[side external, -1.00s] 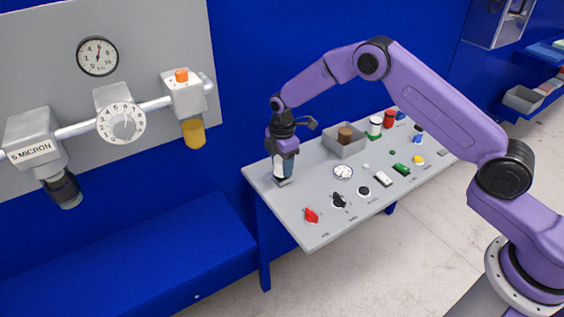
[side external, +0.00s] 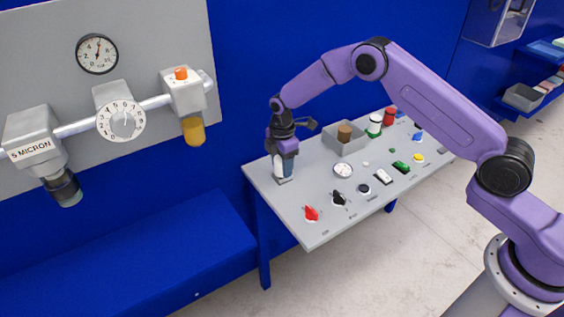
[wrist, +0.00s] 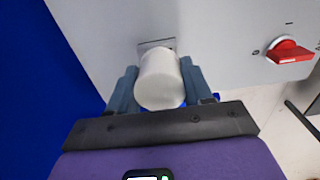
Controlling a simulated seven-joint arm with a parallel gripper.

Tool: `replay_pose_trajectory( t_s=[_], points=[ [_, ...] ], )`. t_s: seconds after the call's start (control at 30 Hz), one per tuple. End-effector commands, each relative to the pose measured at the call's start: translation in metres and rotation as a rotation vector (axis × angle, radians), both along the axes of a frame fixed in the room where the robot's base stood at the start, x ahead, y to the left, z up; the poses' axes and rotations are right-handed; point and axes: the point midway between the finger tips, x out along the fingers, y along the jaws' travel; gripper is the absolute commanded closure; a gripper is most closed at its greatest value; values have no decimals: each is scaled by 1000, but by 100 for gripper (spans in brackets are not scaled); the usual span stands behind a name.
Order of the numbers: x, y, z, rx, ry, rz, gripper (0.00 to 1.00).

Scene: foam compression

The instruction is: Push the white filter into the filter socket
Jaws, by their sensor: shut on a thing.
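The white filter (wrist: 160,80) is a white cylinder between my gripper's two blue-grey fingers in the wrist view. It also shows in the side view (side external: 279,169), upright at the left end of the grey panel table. My gripper (wrist: 158,88) is shut on it, and in the side view my gripper (side external: 283,165) points down over the table. The filter socket (wrist: 156,44) shows as a small grey square edge just beyond the filter's far end. The filter hides most of it, so I cannot tell how deep the filter sits.
A red switch (side external: 311,213) and a black switch (side external: 338,198) are on the table's front part. A grey box (side external: 344,143) with a brown cylinder stands behind to the right. The blue wall is close behind, and a blue bench (side external: 130,262) lies to the left.

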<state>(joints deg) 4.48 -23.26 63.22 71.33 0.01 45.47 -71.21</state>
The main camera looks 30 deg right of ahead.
Motion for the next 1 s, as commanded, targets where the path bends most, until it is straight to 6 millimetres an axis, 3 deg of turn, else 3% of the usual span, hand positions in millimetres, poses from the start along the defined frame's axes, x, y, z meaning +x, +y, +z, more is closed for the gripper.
replay_pose_trajectory(
  t_s=[0.37,0.4,0.47,0.8,1.0],
  points=[
    [0,0,-7,0,-1,0,86],
    [0,0,-6,0,-1,0,37],
    [0,0,-6,0,-1,0,20],
    [0,0,-4,0,-1,0,20],
    [1,0,20,1,-4,0,20]
  ],
)
